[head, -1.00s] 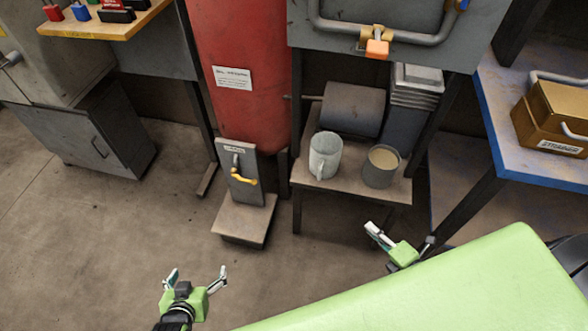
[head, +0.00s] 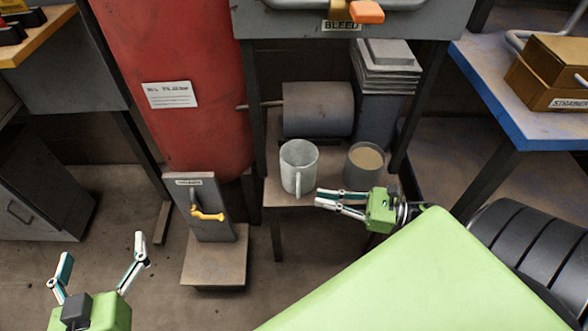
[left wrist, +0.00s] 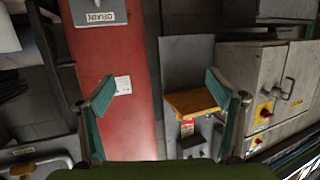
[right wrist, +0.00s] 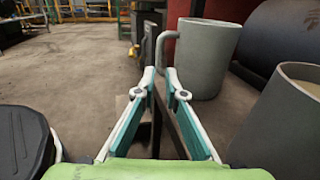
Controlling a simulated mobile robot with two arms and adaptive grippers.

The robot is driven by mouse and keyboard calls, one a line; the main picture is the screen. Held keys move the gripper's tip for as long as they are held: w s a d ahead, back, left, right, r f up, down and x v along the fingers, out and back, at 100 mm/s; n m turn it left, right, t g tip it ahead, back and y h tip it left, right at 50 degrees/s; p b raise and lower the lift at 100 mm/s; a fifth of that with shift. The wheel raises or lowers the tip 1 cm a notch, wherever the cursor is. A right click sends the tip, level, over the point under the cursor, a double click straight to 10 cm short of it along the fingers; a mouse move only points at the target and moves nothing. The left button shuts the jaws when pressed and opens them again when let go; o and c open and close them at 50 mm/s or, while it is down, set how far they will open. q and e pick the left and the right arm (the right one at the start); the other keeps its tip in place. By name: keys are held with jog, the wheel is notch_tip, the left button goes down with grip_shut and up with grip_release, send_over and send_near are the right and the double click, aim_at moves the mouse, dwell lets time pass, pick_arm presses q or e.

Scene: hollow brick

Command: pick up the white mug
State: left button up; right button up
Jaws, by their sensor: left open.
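The white mug (head: 298,165), pale grey-white, stands upright on the small low table (head: 330,190), its handle toward me. It also shows in the right wrist view (right wrist: 210,58), with its handle just beyond my fingertips. My right gripper (head: 319,198) is near the table's front edge, just right of the handle and apart from it. Its fingers are partly open with a narrow, empty gap, also seen in the right wrist view (right wrist: 160,76). My left gripper (head: 101,252) is open and empty at the lower left, far from the mug.
A grey cup with beige contents (head: 364,166) stands right of the mug, close to my right gripper. A dark roller (head: 318,108) lies behind them. A red tank (head: 170,70) and a lever stand (head: 205,215) are to the left. A grey box (head: 400,22) hangs above.

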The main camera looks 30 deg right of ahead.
aim_at(298, 195)
jog(key=shift+n, duration=0.3)
jog(key=x, duration=0.5)
jog(key=r+x, duration=0.1)
jog(key=x, duration=0.1)
jog(key=shift+w+a, duration=0.15)
jog(key=shift+a, duration=0.1)
grip_shut()
pick_arm(q)
notch_tip(298, 195, up, 3)
jog(key=shift+w+d+f+t, duration=0.15)
jog(key=shift+t, duration=0.55)
